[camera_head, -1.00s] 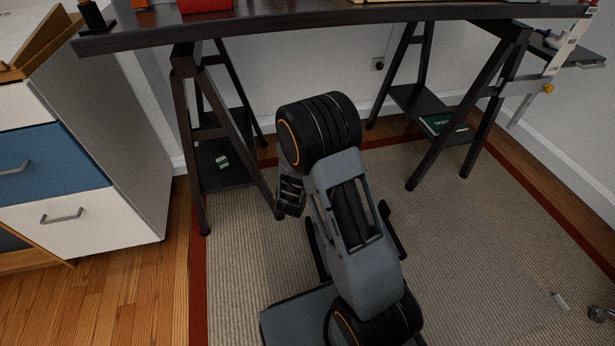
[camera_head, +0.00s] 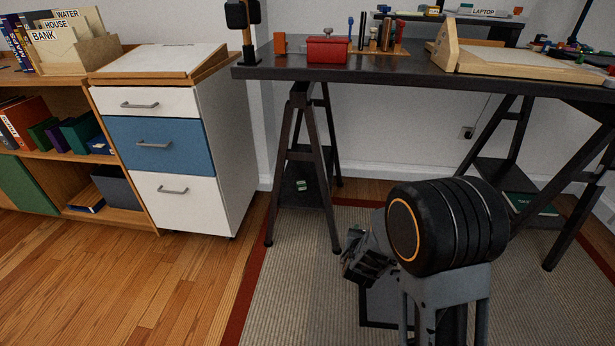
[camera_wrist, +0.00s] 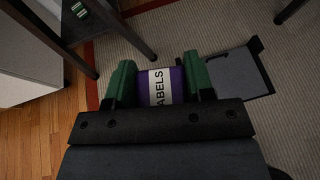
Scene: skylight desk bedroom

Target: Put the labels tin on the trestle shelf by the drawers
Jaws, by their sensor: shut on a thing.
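The labels tin (camera_wrist: 155,88) is purple with a white band reading "ABELS" in the wrist view. My gripper (camera_wrist: 158,82) is shut on it, with a green finger on each side. In the head view my gripper (camera_head: 362,262) is low in front of the desk, and the tin cannot be made out there. The trestle shelf by the drawers (camera_head: 303,172) is a dark board low between the left trestle's legs, with a small green item on it. That shelf also shows at the top left of the wrist view (camera_wrist: 92,28). The tin is apart from the shelf.
The white and blue drawers (camera_head: 160,145) stand left of the trestle. The dark desktop (camera_head: 400,66) spans above it, holding a red box (camera_head: 328,50). Slanted trestle legs (camera_head: 326,190) flank the shelf opening. The right trestle shelf (camera_head: 500,175) holds a green book (camera_head: 530,204).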

